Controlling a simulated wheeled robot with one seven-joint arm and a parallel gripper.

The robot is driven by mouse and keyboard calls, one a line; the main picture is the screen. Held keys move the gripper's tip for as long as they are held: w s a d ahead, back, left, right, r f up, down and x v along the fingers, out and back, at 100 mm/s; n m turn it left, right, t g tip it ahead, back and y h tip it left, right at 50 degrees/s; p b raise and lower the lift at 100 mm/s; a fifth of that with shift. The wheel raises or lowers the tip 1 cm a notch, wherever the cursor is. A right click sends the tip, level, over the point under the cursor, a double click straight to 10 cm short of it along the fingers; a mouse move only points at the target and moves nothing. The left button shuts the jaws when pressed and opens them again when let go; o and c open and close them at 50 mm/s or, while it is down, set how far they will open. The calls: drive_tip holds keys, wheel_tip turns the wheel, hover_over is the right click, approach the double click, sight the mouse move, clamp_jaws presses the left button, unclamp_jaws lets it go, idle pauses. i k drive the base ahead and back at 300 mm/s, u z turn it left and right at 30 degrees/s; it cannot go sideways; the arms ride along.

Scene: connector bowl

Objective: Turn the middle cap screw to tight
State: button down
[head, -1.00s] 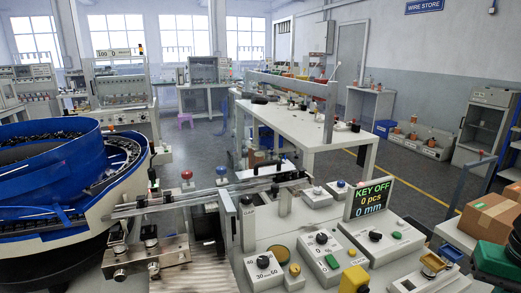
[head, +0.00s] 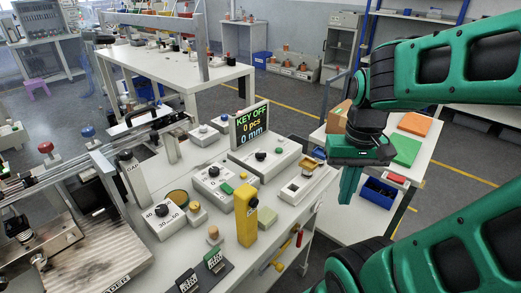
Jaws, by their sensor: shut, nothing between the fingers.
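On the metal clamp block (head: 45,238) at the left edge of the head view are small dark and metal screw-like parts. I cannot tell which of them is the middle cap screw or how tight it is. My gripper (head: 347,188) is at the right, fingers pointing down and shut, with nothing in them. It is far to the right of the block, beyond the control bench.
The control bench holds a display (head: 250,125) reading KEY OFF, 0 pcs, 0 mm, a yellow post (head: 246,215) and several knob boxes. Metal rails (head: 60,180) run along its left. A side table (head: 345,221) with a blue bin (head: 380,193) is below my gripper.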

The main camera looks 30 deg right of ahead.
sight(39, 260)
drive_tip(key=u, duration=1.25)
drive_tip(key=k, duration=1.2)
drive_tip(key=u, duration=0.05)
drive_tip(key=i, duration=0.95)
drive_tip(key=z, duration=0.05)
